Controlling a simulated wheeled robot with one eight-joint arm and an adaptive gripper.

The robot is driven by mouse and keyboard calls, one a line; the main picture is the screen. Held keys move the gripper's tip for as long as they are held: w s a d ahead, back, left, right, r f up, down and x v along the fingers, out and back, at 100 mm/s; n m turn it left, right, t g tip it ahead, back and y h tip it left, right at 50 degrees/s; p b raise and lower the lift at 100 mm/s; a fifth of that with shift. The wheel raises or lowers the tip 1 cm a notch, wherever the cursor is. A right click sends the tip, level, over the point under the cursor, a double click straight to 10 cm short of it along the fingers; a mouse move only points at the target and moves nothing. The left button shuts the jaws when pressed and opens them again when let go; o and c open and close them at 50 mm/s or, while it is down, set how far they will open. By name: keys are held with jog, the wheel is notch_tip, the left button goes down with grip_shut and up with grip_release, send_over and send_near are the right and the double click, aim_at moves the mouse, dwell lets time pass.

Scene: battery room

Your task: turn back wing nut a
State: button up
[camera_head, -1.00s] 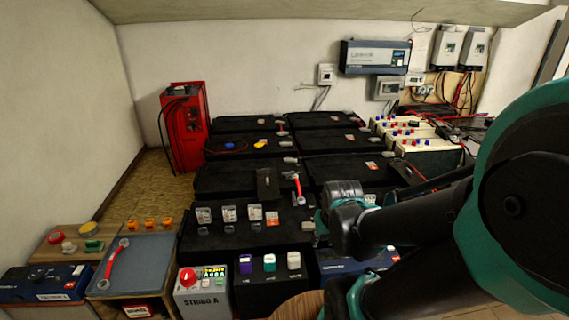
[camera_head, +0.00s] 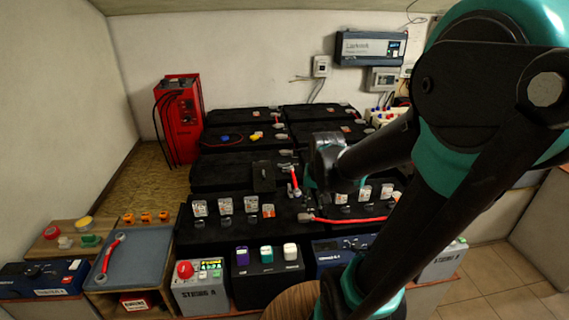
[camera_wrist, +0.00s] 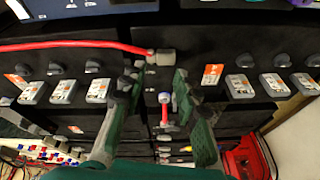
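My gripper (camera_wrist: 158,80) is open and empty in the wrist view, with green and dark fingers spread apart. Between and beyond the fingertips is a grey terminal clamp (camera_wrist: 161,57) on the end of a thick red cable (camera_wrist: 75,44). Nearer the middle, between the fingers, is a small pale and blue end piece (camera_wrist: 164,98) on a short red link (camera_wrist: 164,115). I cannot tell which small part is wing nut a. In the head view the red link (camera_head: 294,178) lies just left of my wrist, which hides the fingertips.
Black batteries (camera_head: 225,175) stand in rows, with several grey caps and labelled boxes on top. A red charger (camera_head: 180,122) stands at the back left. A blue tray (camera_head: 137,262) holds a red-handled wrench (camera_head: 110,256). The front battery (camera_wrist: 210,40) has red cable across it.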

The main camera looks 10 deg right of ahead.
jog(key=w+a+r+m+g, duration=0.1)
jog(key=w+r+m, duration=0.3)
jog(key=w, duration=0.8)
jog(key=w+a+r+m+g, duration=0.1)
jog(key=w+r+m, duration=0.3)
jog(key=w, duration=0.7)
jog(key=m+g, duration=0.2)
jog(key=m, duration=0.5)
send_over(286, 167)
jog(key=f, duration=1.1)
jog(key=a+f, duration=0.1)
jog(key=f, duration=0.5)
jog(key=shift+w+f, duration=0.3)
jog(key=shift+c, duration=0.2)
grip_shut()
